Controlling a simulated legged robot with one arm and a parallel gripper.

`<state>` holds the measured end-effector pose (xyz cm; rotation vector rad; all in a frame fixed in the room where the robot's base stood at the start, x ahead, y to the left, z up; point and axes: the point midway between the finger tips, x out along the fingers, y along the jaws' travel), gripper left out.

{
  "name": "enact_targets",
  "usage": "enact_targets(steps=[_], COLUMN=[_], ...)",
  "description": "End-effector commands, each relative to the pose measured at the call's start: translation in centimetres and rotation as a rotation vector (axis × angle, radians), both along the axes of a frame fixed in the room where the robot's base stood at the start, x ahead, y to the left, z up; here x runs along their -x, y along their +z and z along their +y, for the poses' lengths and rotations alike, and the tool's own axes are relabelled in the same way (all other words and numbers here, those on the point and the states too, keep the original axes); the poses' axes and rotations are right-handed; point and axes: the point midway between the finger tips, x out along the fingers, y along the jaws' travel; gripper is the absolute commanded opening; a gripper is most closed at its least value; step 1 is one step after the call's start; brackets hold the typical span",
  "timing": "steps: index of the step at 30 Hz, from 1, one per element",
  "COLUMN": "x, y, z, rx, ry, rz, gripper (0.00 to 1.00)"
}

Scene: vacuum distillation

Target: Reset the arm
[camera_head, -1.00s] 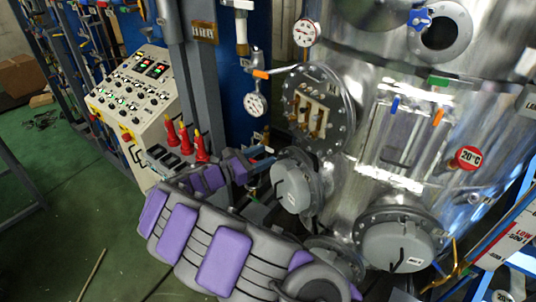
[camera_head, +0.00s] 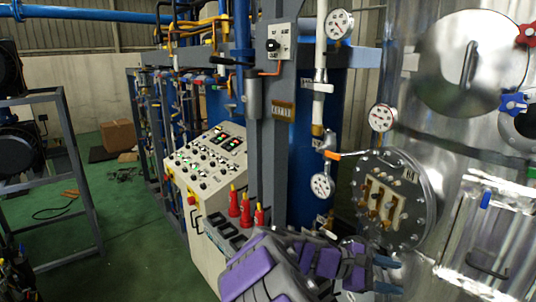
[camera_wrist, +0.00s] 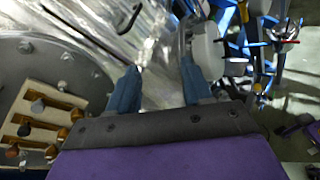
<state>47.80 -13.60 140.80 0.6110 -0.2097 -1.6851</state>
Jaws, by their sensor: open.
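My gripper (camera_wrist: 161,88) shows in the wrist view with its two blue fingers apart and nothing between them. Beyond the fingers is the shiny metal tank, out of contact as far as I can tell. In the head view my purple and grey arm reaches in from the bottom middle. My gripper (camera_head: 388,274) is at its right end, small, in front of the lower part of the metal tank (camera_head: 455,150). A round flange with a terminal panel (camera_head: 390,205) is just above it, and this flange also shows at the left of the wrist view (camera_wrist: 40,90).
A control panel (camera_head: 208,160) with buttons and lights stands left of my arm, with red bottle-like items (camera_head: 246,210) beside it. Pressure gauges (camera_head: 340,25) hang near the tank. A grey frame (camera_head: 75,190) stands at the left. Green floor (camera_head: 120,220) between frame and panel is mostly clear.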

Motion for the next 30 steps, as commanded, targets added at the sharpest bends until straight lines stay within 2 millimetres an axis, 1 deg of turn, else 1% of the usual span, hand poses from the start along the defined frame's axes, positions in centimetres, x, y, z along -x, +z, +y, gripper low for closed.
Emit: enact_targets(steps=[1, 3, 5, 6, 10, 13, 17, 21, 24, 27, 30], x=[2.1, 4.7, 6.9, 8.4, 12.9, 16.2, 20.0, 23.7, 25.9, 27.8, 29.3], y=[-0.9, -2.0, -3.1, -3.8, -6.7, -9.1, -12.6, -16.1, -18.4, -20.3, -21.5], z=[-0.8, -1.5, -1.8, -1.8, -1.4, -0.4, 1.7, 4.9, 7.5, 10.0, 11.9], rx=[-0.043, -0.109, -0.167, -0.206, -0.339, -0.441, -0.579, -0.725, -0.829, -0.918, -0.981], ry=[-0.053, -0.126, -0.185, -0.225, -0.348, -0.441, -0.559, -0.677, -0.752, -0.816, -0.862], rz=[-0.047, -0.108, -0.161, -0.195, -0.303, -0.375, -0.455, -0.525, -0.563, -0.586, -0.598], gripper=[0.50, 0.50, 0.50, 0.50, 0.50, 0.50, 0.50, 0.50, 0.50, 0.50, 0.50])
